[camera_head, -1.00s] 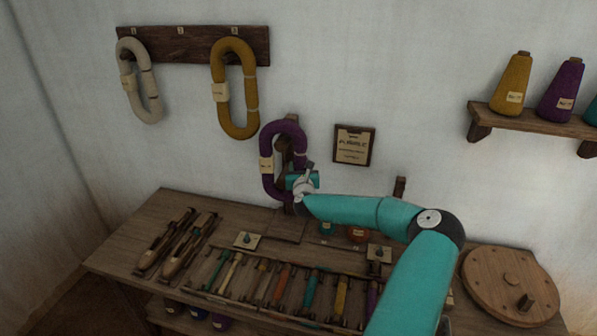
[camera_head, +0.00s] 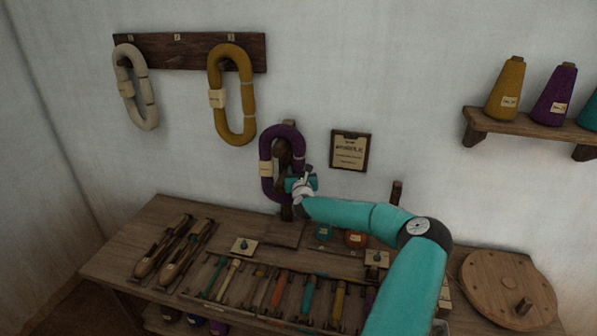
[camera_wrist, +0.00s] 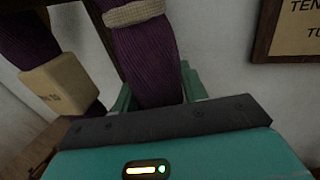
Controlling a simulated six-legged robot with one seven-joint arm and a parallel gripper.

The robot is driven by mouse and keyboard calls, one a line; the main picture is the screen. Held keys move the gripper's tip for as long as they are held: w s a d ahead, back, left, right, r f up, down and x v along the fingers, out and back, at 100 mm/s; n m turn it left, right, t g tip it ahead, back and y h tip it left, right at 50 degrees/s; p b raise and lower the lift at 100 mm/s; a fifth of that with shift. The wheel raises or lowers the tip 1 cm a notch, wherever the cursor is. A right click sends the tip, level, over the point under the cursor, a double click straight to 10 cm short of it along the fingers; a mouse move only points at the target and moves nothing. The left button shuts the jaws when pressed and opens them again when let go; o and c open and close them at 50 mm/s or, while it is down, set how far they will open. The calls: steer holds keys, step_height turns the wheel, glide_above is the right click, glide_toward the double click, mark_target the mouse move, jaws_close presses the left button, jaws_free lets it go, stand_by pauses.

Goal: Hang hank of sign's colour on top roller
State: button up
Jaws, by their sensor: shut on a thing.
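The purple hank (camera_head: 268,178) hangs in a long loop in front of a dark wooden upright stand (camera_head: 287,212) on the bench. Its tan label and a pale tie show in the wrist view, where the purple strands (camera_wrist: 150,65) pass between my fingers. My gripper (camera_head: 303,183) is shut on the hank's right side.
A cream hank (camera_head: 146,100) and a mustard hank (camera_head: 249,98) hang on a wall peg rail (camera_head: 190,62). The bench (camera_head: 130,232) holds shuttles and a rack of coloured bobbins. A shelf (camera_head: 500,120) with yarn cones is at the upper right. A wooden disc (camera_head: 490,275) lies at right.

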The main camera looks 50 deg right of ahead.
steer(key=o, duration=1.1)
steer(key=shift+s+d+f, duration=0.1)
steer(key=shift+f, duration=0.4)
steer(key=shift+o, duration=0.2)
steer(key=shift+a+r, duration=0.1)
steer(key=shift+a, duration=0.1)
steer(key=shift+a, duration=0.2)
steer(key=v, duration=1.3)
steer(key=shift+s+r, duration=0.25)
steer(key=shift+r, duration=0.05)
